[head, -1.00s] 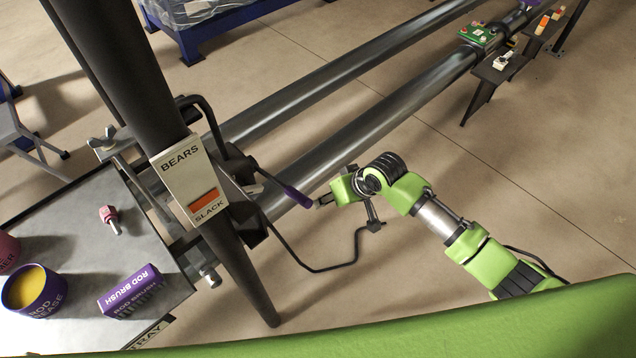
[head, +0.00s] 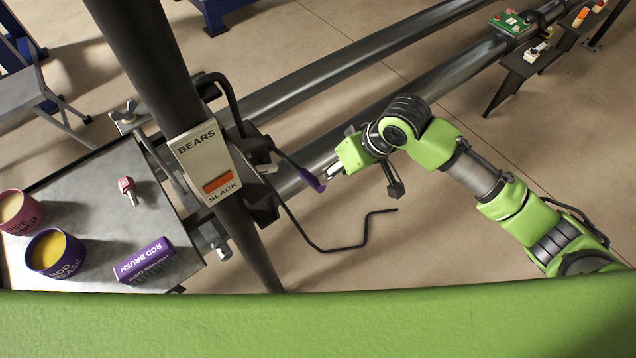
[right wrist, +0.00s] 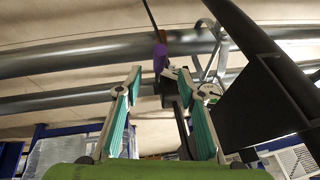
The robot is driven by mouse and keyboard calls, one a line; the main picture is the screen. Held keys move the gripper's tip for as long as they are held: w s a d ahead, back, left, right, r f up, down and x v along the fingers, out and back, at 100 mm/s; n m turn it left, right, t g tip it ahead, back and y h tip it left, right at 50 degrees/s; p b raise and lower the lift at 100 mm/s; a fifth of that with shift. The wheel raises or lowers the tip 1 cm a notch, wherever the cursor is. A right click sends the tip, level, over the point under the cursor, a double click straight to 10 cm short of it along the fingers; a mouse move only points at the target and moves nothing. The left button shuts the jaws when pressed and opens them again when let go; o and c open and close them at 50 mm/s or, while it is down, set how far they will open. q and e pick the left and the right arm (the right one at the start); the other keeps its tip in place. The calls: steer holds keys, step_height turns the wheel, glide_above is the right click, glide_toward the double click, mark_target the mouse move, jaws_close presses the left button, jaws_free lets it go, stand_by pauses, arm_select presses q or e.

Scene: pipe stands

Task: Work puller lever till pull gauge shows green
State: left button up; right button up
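The puller lever ends in a purple grip (head: 308,178), pointing down and right from the dark puller on the post. In the right wrist view the purple grip (right wrist: 160,57) shows just past the fingertips, roughly centred between them. My right gripper (head: 328,173) is beside the grip's end in the head view; I cannot tell whether they touch. In the right wrist view the right gripper (right wrist: 160,85) has its teal-padded fingers apart with nothing clasped. The pull gauge (head: 207,163) on the post reads "BEARS" and "SLACK", with an orange-red window. My left gripper is not in view.
A grey tray (head: 95,190) at left holds a rod brush box (head: 145,262), two tubs and a pink-headed bolt (head: 128,190). A bent black rod (head: 335,247) extends below the lever. Two long pipes (head: 350,72) run to the upper right.

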mark_target(318, 186)
steer(key=x, duration=1.2)
jaws_close()
steer(key=shift+f, duration=0.1)
